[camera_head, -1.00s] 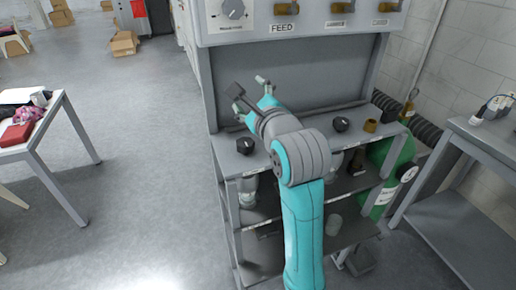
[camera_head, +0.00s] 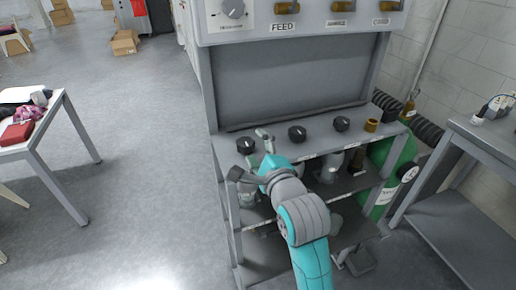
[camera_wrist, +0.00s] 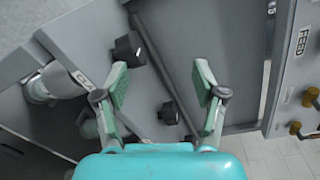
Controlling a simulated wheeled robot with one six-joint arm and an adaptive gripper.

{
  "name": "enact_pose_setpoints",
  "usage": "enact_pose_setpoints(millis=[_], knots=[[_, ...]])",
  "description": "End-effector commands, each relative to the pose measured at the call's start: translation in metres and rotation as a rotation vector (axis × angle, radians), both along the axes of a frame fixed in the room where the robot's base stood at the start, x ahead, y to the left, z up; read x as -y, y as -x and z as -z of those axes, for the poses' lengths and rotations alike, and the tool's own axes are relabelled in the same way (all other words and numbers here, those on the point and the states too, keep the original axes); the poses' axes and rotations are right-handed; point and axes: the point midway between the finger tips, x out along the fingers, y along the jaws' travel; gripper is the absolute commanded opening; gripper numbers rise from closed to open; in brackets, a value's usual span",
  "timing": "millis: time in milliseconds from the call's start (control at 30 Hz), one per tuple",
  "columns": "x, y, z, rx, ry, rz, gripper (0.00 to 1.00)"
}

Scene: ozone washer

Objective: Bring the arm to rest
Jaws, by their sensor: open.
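My gripper (camera_head: 250,155) is open and empty in the head view. It is at the front edge of the washer's top shelf (camera_head: 325,133), near the left black knob (camera_head: 245,145). My teal and grey arm reaches up to it from the bottom of the picture.
Two more black knobs (camera_head: 297,133) (camera_head: 341,124) and a brass fitting (camera_head: 371,125) are on the top shelf. A green cylinder (camera_head: 393,165) stands at the right. A grey bench (camera_head: 470,245) is beyond it. A white table (camera_head: 50,140) is at the left, with clear floor between.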

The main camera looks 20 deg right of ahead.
Motion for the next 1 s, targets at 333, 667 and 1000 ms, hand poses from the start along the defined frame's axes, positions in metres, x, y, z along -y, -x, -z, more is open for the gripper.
enact_pose_setpoints(millis=[333,667,1000], knots=[[0.0,0.0,0.0,0.0,0.002,0.0,0.7],[0.0,0.017,0.034,-0.018,0.106,-0.011,0.7],[0.002,0.085,0.124,-0.053,0.474,-0.056,0.7]])
